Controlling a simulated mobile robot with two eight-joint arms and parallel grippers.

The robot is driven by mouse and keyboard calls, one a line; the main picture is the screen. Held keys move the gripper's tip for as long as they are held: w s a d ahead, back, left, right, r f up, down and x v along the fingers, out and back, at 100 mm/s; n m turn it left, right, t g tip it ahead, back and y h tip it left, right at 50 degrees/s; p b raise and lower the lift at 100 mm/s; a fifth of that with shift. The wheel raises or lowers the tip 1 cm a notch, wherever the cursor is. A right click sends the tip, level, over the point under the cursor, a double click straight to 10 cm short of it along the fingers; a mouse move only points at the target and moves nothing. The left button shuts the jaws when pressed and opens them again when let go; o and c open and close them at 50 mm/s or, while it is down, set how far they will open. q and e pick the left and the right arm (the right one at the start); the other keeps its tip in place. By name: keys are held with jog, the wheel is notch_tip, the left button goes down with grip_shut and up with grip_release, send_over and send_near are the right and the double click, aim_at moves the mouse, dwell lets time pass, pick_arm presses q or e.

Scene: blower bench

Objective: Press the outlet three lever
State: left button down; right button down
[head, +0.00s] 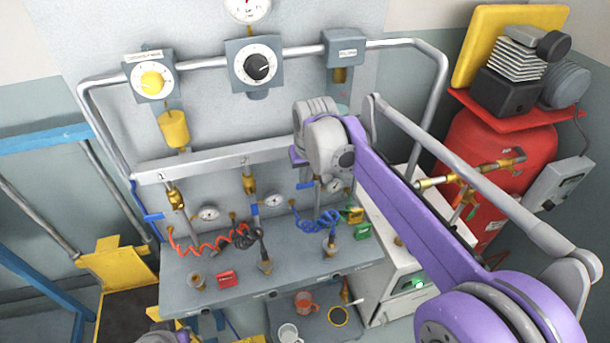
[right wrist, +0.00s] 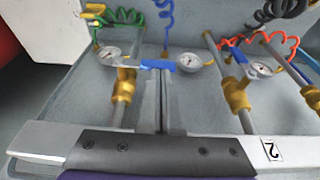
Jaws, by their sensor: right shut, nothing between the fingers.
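The outlet three lever is a small blue bar (right wrist: 158,65), set crosswise beside the outlet three pipe. In the head view the blue lever (head: 305,185) lies just below the wrist of my right arm. The brass valve body (right wrist: 123,85) of outlet three is left of the fingers in the right wrist view. My right gripper (right wrist: 161,76) is shut and empty, its fingertips right at the lever in that view. I cannot tell whether they touch or press it. In the head view my arm hides the outlet three valve and most of the gripper. My left gripper is not in view.
Outlet two's brass valve (right wrist: 237,95) and several gauges (right wrist: 187,61) stand close by. Coiled hoses (head: 200,245) hang over the grey bench (head: 175,290). The manifold bar (head: 215,160) crosses above the outlets. A red tank (head: 505,150) stands at right.

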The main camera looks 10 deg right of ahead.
dwell(0.4)
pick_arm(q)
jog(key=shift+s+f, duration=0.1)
pick_arm(e)
jog(key=shift+a+f+h, duration=0.15)
jog(key=shift+h, duration=0.25)
